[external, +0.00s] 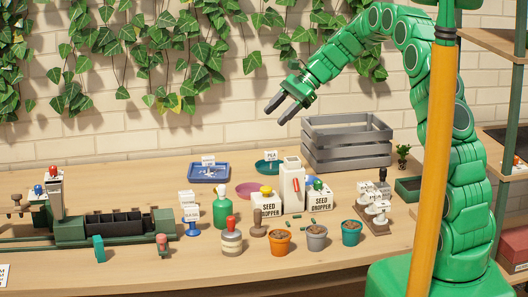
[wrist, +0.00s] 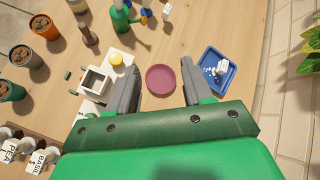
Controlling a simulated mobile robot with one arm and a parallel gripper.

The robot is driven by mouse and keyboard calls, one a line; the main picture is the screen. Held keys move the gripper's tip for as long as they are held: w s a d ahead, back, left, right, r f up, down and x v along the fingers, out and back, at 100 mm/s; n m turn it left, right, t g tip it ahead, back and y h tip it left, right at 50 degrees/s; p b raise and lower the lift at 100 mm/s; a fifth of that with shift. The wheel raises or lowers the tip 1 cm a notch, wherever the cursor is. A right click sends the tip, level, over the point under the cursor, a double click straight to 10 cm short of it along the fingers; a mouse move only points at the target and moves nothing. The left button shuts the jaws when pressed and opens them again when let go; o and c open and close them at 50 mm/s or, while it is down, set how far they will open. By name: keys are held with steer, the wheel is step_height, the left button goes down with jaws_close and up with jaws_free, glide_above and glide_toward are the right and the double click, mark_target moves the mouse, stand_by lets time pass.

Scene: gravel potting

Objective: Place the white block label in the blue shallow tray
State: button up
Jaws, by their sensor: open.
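The blue shallow tray (external: 194,178) lies at the back left of the table. A white block label (external: 208,160) stands at it, with small white pieces inside; in the wrist view the tray (wrist: 207,88) is beside my right finger and the label (wrist: 223,66) is in it. Other white block labels stand left of the green bottle (external: 186,198), one above a blue stand (external: 192,226). More labels sit on a wooden rack (external: 372,221) at the right. I cannot tell which one the task names. My gripper (external: 277,114) is open and empty, high above the table; its fingers (wrist: 160,72) frame a maroon saucer.
The maroon saucer (wrist: 160,80) lies right of the tray's near side. A teal dish (external: 267,168) with a label and a grey crate (external: 345,145) stand at the back. The table's left back is clear.

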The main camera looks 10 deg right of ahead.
steer(key=s+d+r+n+h, duration=0.25)
steer(key=s+d, duration=0.25)
steer(key=s, duration=0.6)
steer(key=s+d+r+n+h, duration=0.25)
steer(key=s+d, duration=0.35)
steer(key=s, duration=0.4)
steer(key=s+d+n+h, duration=0.1)
steer(key=s+d+n, duration=0.1)
steer(key=s+d, duration=0.3)
steer(key=s+d+n+h, duration=0.2)
steer(key=s+d, duration=0.3)
steer(key=s, duration=0.6)
steer(key=s+d+f+n+h, duration=0.1)
steer(key=s+d, duration=0.4)
steer(key=s, duration=0.3)
steer(key=shift+s+d+n+h, duration=0.15)
steer(key=shift+s+n+h, duration=0.05)
steer(key=shift+n+h, duration=0.2)
